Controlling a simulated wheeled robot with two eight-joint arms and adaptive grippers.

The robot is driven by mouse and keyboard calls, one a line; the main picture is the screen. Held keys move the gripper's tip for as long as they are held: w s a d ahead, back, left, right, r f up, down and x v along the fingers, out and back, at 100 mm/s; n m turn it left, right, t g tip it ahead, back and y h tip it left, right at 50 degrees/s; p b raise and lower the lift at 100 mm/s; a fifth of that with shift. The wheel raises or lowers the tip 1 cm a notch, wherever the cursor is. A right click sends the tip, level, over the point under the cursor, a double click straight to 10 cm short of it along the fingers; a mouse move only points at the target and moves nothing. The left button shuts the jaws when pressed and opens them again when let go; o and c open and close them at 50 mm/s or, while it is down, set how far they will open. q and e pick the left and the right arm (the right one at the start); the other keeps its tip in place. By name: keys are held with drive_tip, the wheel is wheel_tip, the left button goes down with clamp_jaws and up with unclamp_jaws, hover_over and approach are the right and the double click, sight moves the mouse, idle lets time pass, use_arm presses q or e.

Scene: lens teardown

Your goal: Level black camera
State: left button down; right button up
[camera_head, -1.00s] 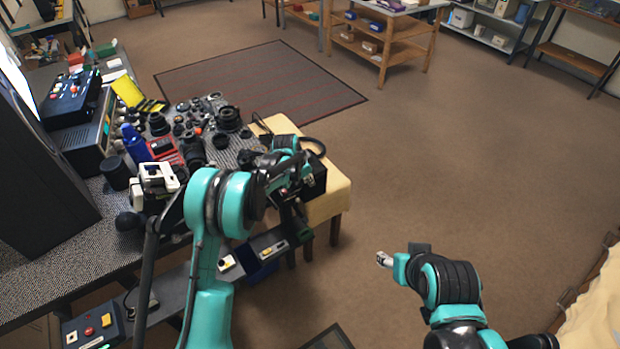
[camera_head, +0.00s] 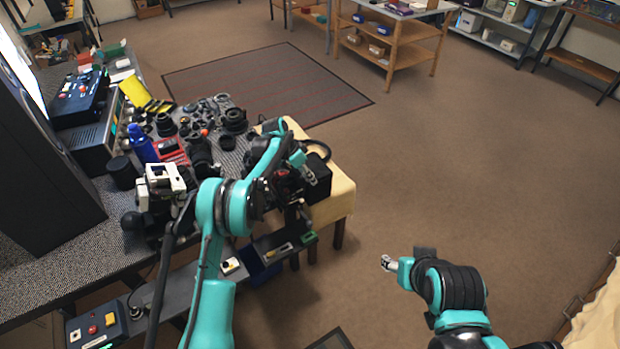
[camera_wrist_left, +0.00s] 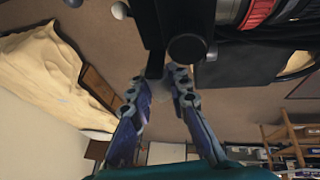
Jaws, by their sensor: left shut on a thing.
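My left gripper (camera_wrist_left: 158,80) is shut on a narrow dark part below the camera body. In the head view its fingers are mostly hidden by my forearm and the clutter. I cannot tell whether the camera is level. My right gripper (camera_head: 388,263) is over open floor, away from the bench, and looks empty.
Lens parts (camera_head: 232,120) crowd the bench, with a blue bottle (camera_head: 142,143) and a white device (camera_head: 163,180) to the left. The cream padded surface (camera_head: 335,203) borders the camera. Carpeted floor (camera_head: 450,170) is clear to the right.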

idle(0.5)
use_arm(q)
drive_tip(key=c, duration=1.4)
unclamp_jaws()
drive_tip(key=shift+a, duration=0.1)
drive_tip(key=v, duration=1.2)
